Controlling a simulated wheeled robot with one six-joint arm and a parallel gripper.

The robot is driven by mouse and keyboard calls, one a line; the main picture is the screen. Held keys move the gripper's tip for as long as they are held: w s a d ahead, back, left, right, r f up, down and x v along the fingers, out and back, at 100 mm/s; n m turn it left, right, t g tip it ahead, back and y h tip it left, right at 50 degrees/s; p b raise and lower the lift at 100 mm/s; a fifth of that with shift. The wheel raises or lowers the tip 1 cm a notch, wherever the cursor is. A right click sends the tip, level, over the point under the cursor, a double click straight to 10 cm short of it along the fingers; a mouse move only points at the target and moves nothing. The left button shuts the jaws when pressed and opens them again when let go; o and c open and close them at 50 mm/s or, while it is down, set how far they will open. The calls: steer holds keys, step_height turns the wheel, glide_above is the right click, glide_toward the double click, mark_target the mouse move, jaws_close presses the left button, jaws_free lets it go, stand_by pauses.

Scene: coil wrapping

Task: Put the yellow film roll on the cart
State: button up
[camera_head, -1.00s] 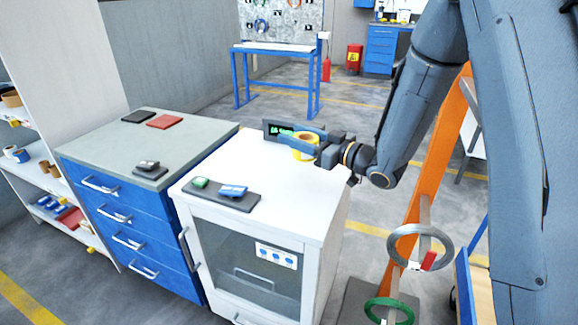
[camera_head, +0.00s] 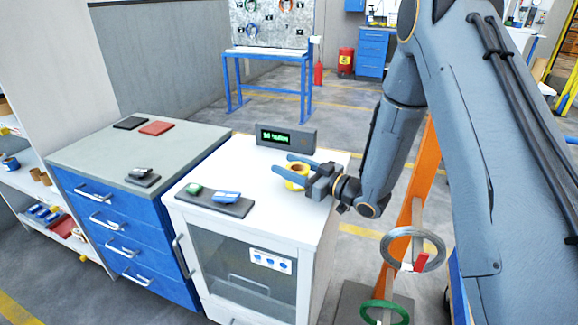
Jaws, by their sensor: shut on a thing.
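The yellow film roll (camera_head: 296,180) is between the fingers of my gripper (camera_head: 293,172), which is shut on it. The roll is upright, at the right part of the white cabinet top (camera_head: 247,166). I cannot tell whether it touches that top. The fingers reach in from the right and hide part of the roll. No cart shows clearly. A blue-edged wooden piece (camera_head: 456,290) shows only partly behind my arm at the lower right, and I cannot tell if it is the cart.
A display box (camera_head: 287,136) with green characters stands behind the roll. A dark tray (camera_head: 214,206) with a green and a blue item lies on the cabinet's front left. A blue drawer unit (camera_head: 120,215) stands left. An orange stand (camera_head: 408,205) with a grey coil (camera_head: 412,233) and green coil (camera_head: 384,312) stands right.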

steer(key=shift+f, duration=0.15)
steer(key=o, duration=1.1)
